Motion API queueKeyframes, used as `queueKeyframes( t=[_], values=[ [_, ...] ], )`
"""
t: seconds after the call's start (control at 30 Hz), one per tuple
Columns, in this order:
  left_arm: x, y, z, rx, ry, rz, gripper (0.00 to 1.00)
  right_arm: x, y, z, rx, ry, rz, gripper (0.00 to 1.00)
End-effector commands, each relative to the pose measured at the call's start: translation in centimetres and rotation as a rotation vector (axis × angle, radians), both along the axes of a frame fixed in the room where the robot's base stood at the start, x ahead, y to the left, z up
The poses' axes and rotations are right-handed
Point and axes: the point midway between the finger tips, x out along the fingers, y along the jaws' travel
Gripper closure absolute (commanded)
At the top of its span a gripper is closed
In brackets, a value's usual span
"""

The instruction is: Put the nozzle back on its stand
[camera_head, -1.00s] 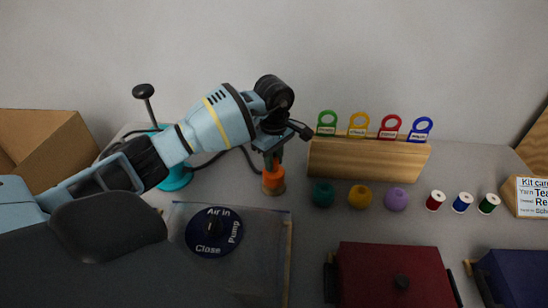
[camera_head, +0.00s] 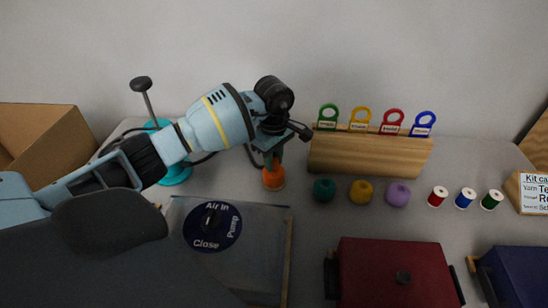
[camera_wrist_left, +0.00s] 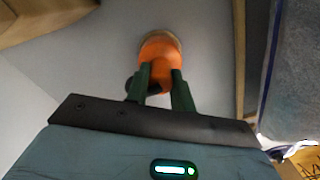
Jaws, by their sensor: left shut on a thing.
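My left gripper (camera_head: 272,158) points down, shut on the nozzle, which is mostly hidden between its dark green fingers. The orange piece (camera_head: 273,178) with a tan round base stands upright on the table directly under the fingertips. In the left wrist view, the gripper (camera_wrist_left: 160,88) is close against this orange piece (camera_wrist_left: 160,52). I cannot tell where the nozzle ends and the stand begins, or whether it is fully seated. A black hose (camera_head: 204,159) runs from the teal pump (camera_head: 177,174) toward the gripper. My right gripper is not in view.
A wooden rack (camera_head: 370,155) with coloured tags is close right of the gripper. Yarn balls (camera_head: 361,192) and thread spools (camera_head: 464,198) lie right. A cardboard box (camera_head: 40,140) is left.

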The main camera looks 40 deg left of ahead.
Motion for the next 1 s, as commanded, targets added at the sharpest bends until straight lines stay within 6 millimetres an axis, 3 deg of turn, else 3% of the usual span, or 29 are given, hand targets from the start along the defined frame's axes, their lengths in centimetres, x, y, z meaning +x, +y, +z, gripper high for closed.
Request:
queueKeyframes(
  t=[0.37,0.4,0.6,1.0],
  values=[
    [0.02,0.02,0.05,0.0,-0.001,0.0,1.0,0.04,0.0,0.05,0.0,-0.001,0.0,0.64],
    [0.02,0.02,0.04,0.0,-0.001,0.0,0.75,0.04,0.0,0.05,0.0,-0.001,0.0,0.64],
    [0.02,0.02,0.03,0.0,-0.001,0.0,0.51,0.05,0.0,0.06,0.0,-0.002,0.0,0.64],
    [0.05,0.03,0.3,0.0,-0.002,0.0,0.51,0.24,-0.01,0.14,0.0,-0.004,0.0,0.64]
  ],
)
